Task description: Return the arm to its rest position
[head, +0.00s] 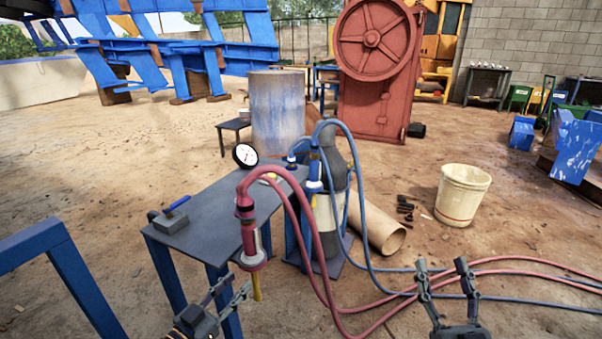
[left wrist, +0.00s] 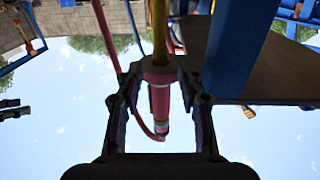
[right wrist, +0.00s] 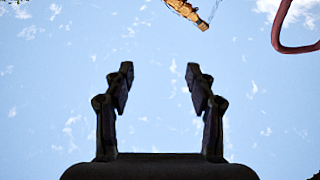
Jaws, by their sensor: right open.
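My left gripper (head: 236,281) is at the table's front edge, below and left of a red torch-like tool (head: 249,235) with a yellow rod at its lower end. In the left wrist view its fingers (left wrist: 160,82) stand apart on either side of the red tool (left wrist: 159,100), with no clear contact. My right gripper (head: 441,267) is open and empty, upright at the lower right of the head view. In the right wrist view its fingers (right wrist: 159,80) are wide apart with only sky between them.
Red hoses (head: 320,250) and blue hoses (head: 366,225) loop to the ground and run behind my right gripper. A white bucket (head: 462,195) and red crusher (head: 375,70) stand beyond.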

